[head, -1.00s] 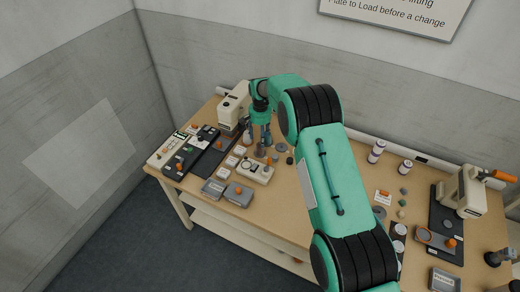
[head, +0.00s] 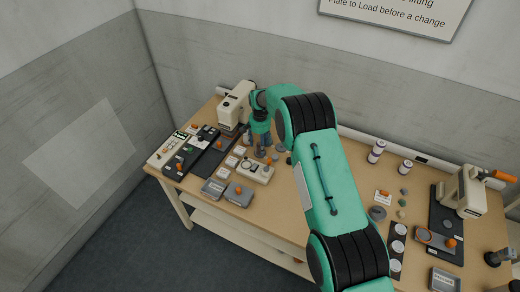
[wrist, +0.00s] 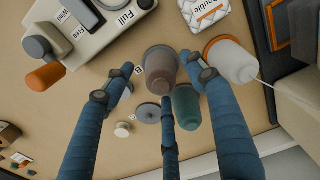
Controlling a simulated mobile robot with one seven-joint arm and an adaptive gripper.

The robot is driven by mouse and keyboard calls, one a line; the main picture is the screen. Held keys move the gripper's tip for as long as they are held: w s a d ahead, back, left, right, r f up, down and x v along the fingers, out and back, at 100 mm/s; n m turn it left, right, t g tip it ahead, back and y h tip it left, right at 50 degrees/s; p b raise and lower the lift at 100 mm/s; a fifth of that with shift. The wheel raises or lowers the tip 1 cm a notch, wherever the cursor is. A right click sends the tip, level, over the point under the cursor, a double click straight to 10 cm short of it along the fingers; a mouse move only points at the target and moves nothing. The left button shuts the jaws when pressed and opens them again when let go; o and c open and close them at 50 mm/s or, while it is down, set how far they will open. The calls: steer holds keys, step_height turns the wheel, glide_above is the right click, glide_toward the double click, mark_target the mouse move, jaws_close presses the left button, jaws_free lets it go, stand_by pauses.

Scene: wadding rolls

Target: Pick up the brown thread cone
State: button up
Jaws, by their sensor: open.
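The brown thread cone (wrist: 160,68) stands on the table in the wrist view, a dull grey-brown cone seen from above. My gripper (wrist: 164,82) has three blue fingers spread apart, with the brown cone between and just beyond their tips. No finger is clearly touching it. A teal cone (wrist: 186,106) stands right beside it, between the lower finger and the right finger. A pale grey cone (wrist: 232,60) with an orange rim is to the right. In the head view my gripper (head: 262,146) points down at the left part of the table, and the cones there are too small to tell apart.
A beige device labelled Full (wrist: 100,28) lies close to the left finger. A white card labelled Double (wrist: 205,10) is at the top. A grey disc (wrist: 148,113) and a small pale knob (wrist: 122,130) lie near the fingers. A beige machine (head: 236,106) stands behind left.

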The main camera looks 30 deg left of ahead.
stand_by(0.5)
steer(key=c, duration=1.3)
steer(key=shift+r, duration=5)
